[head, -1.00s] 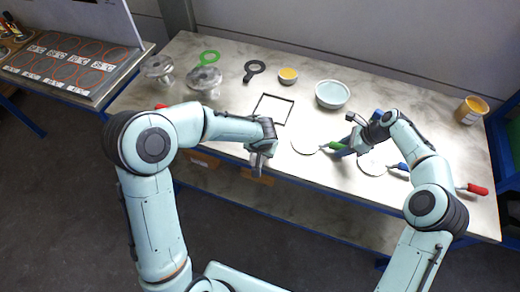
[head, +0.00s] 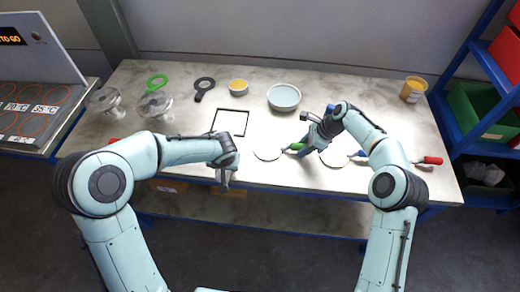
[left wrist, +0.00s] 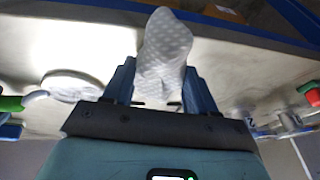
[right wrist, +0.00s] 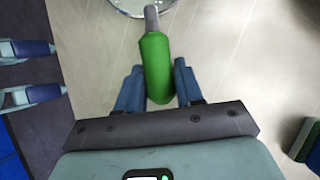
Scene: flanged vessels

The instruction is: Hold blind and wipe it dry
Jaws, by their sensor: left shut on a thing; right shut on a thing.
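A round flat blind (head: 267,148) with a green handle (head: 293,147) is over the middle of the table. My right gripper (head: 303,146) is shut on that handle. The right wrist view shows the green handle (right wrist: 156,68) between the fingers and part of the disc (right wrist: 142,6) beyond. My left gripper (head: 224,182) is over the table's front edge, left of the blind and apart from it. In the left wrist view it is shut on a white dotted cloth (left wrist: 165,55). The cloth is hard to see in the head view.
A black square frame (head: 230,122), bowl (head: 284,97), yellow-topped cup (head: 238,87), orange pot (head: 413,89) and flanged vessels (head: 155,103) stand behind.

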